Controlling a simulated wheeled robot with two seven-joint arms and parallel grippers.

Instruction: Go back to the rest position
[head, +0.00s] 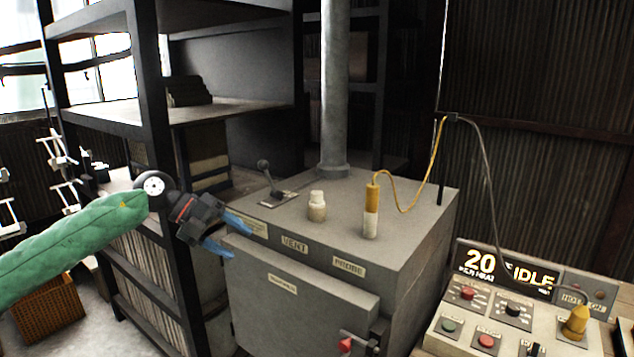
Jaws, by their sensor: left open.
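My left gripper (230,235) is at the end of my green-sleeved arm, which comes in from the left. Its two blue fingertips are apart with nothing between them. It is at the front left edge of the grey metal cabinet (400,262), near its top. I cannot tell whether the fingertips touch the cabinet. My right gripper is not in view.
On the cabinet top are a vent lever (268,175), a small white bottle (317,206) and a yellow-white probe (371,212) with a cable. A control panel (455,327) reading IDLE is at lower right. A dark shelf rack (150,90) stands behind my left arm.

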